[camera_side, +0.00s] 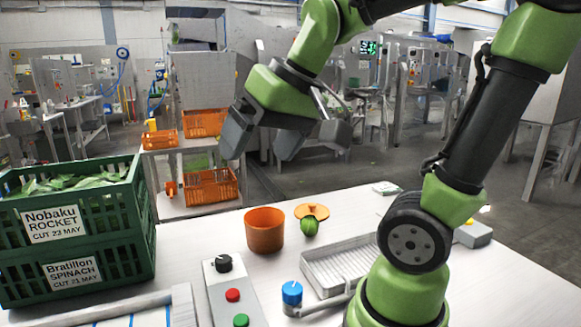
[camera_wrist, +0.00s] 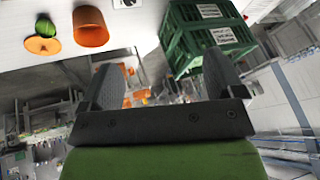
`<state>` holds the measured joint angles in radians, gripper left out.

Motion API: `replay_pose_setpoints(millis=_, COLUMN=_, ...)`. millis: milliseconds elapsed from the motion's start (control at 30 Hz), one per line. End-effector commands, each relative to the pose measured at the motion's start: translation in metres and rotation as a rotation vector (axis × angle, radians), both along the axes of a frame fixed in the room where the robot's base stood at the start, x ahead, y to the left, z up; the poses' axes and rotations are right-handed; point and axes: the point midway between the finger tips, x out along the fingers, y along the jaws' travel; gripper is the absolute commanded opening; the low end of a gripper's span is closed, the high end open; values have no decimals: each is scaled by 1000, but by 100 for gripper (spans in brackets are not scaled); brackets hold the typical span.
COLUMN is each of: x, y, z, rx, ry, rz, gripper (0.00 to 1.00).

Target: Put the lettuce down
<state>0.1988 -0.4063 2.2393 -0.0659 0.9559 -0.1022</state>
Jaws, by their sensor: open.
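A small green lettuce (camera_side: 310,227) lies on the white table at the near edge of a flat orange disc (camera_side: 318,211). I cannot tell whether it rests partly on the disc. Both also show at the top left of the wrist view, the lettuce (camera_wrist: 45,27) beside the disc (camera_wrist: 43,46). My gripper (camera_side: 260,150) is high above the table, tilted, with its fingers apart and nothing between them. It is well clear of the lettuce. Its two fingers also show in the wrist view (camera_wrist: 165,78), spread and empty.
An orange pot (camera_side: 264,230) stands left of the lettuce. Stacked green crates (camera_side: 130,235) of leaves stand at the far left. A grey ribbed tray (camera_side: 340,265), a button box (camera_side: 222,280) and a blue-capped item (camera_side: 292,293) are nearer the camera.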

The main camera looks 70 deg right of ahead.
Motion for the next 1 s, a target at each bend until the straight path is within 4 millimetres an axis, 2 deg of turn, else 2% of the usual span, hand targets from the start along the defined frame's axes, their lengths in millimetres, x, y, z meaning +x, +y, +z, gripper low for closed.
replay_pose_setpoints(millis=33, x=-15, y=14, z=0, rx=13, ry=-37, rz=33, gripper=87)
replay_pose_setpoints(millis=133, x=-38, y=32, z=-4, rx=44, ry=-84, rz=73, gripper=87)
replay_pose_setpoints(millis=233, x=-52, y=41, z=-9, rx=67, ry=-113, rz=96, gripper=87)
replay_pose_setpoints(millis=267, x=-55, y=43, z=-10, rx=71, ry=-117, rz=101, gripper=91)
replay_pose_setpoints(millis=367, x=-59, y=45, z=-12, rx=80, ry=-125, rz=107, gripper=91)
replay_pose_setpoints(millis=800, x=-57, y=44, z=-11, rx=76, ry=-121, rz=104, gripper=91)
replay_pose_setpoints(millis=867, x=-51, y=41, z=-10, rx=64, ry=-110, rz=99, gripper=91)
replay_pose_setpoints(millis=1000, x=-22, y=20, z=-4, rx=7, ry=-52, rz=72, gripper=91)
